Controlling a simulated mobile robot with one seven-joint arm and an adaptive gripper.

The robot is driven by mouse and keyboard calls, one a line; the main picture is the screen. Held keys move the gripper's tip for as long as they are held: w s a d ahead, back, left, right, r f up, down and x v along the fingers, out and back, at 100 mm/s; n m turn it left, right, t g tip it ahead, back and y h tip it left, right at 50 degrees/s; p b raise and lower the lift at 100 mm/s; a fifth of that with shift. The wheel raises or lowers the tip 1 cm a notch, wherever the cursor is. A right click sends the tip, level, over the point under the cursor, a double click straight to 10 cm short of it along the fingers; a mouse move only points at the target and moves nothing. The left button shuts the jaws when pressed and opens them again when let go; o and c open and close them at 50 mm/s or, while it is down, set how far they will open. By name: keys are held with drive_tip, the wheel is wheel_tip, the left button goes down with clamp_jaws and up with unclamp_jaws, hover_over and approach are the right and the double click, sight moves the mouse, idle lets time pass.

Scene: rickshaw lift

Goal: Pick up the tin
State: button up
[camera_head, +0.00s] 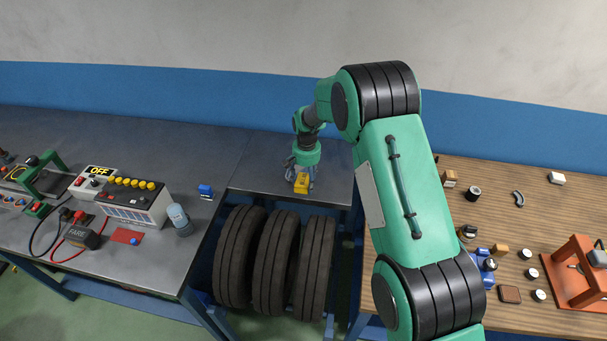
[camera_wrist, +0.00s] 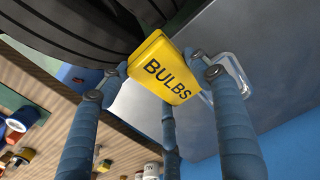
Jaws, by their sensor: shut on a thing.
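The tin is a yellow box lettered "BULBS" (camera_wrist: 168,78) in the wrist view. In the head view the yellow tin (camera_head: 301,184) shows small at the front part of the grey metal bench (camera_head: 255,172). My gripper (camera_head: 301,176) is shut on it, pointing down. In the wrist view my gripper's blue-grey fingers (camera_wrist: 160,64) stand on its left and right sides, with a third finger behind its lower end. I cannot tell whether the tin touches the bench top or hangs just above it.
Large black tyres (camera_head: 273,258) stand below the bench. A clear object (camera_wrist: 232,75) lies beyond the right finger in the wrist view. A small blue item (camera_head: 206,191) and a control box (camera_head: 135,203) are left. A wooden bench (camera_head: 520,215) with small parts is right.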

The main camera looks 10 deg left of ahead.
drive_tip(key=shift+s+d+r, duration=0.1)
drive_tip(key=shift+s+d, duration=0.2)
drive_tip(key=shift+s, duration=0.4)
drive_tip(key=shift+s+d+r, duration=0.1)
drive_tip(key=shift+s+d, duration=0.2)
drive_tip(key=shift+s, duration=0.4)
drive_tip(key=shift+s+d+r, duration=0.1)
drive_tip(key=shift+s+d, duration=0.2)
drive_tip(key=shift+s, duration=0.4)
drive_tip(key=shift+d, duration=0.15)
drive_tip(key=shift+s+d+r+t+b, duration=0.3)
drive_tip(key=shift+s+d+t+b, duration=0.1)
drive_tip(key=shift+d+t+b, duration=0.3)
drive_tip(key=shift+s+d+r+t+b, duration=0.3)
drive_tip(key=shift+s+d+t+b, duration=0.15)
drive_tip(key=shift+t+b, duration=0.25)
drive_tip(key=shift+w, duration=0.1)
drive_tip(key=w+a, duration=0.3)
drive_tip(key=w, duration=0.4)
drive_tip(key=w+a+f, duration=0.1)
drive_tip(key=w+a, duration=0.2)
drive_tip(key=w, duration=0.4)
drive_tip(key=shift+w+f, duration=0.2)
drive_tip(key=shift+w, duration=0.15)
drive_tip(key=shift+f, duration=0.1)
